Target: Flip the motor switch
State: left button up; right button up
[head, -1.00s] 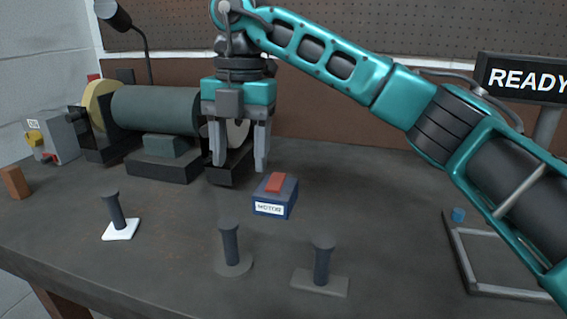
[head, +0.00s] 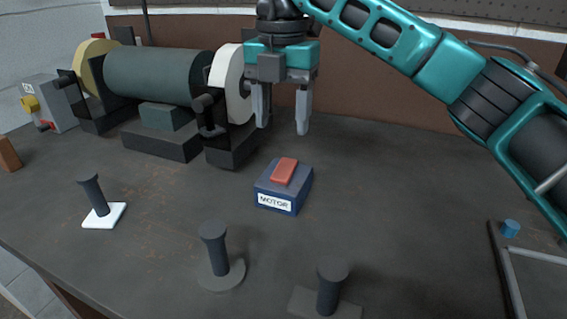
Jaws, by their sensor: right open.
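The motor switch is a blue box (head: 283,188) with a red rocker (head: 285,171) on top and a white label reading MOTOR (head: 274,203) on its front. It stands on the dark bench near the middle of the head view. The rocker looks tilted, but I cannot tell which position it is in. My right gripper (head: 282,128) points down above and behind the switch, apart from it. Its two grey fingers are spread with nothing between them. My left gripper is not in view.
A bench grinder (head: 155,78) with a tan wheel and a pale wheel stands back left. Posts on white (head: 103,217), round (head: 221,275) and rectangular (head: 328,290) bases stand in front. A grey frame (head: 515,285) and a blue peg (head: 510,228) lie right. Bench right of the switch is clear.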

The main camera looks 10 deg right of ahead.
aim_at(283, 171)
notch_tip(283, 171, down, 8)
jog(key=shift+f+b, duration=0.1)
jog(key=shift+b, duration=0.45)
jog(key=shift+f, duration=0.55)
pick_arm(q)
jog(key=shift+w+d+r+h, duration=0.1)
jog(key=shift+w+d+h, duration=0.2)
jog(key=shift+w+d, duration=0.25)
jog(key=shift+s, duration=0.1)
pick_arm(e)
jog(key=shift+c, duration=0.3)
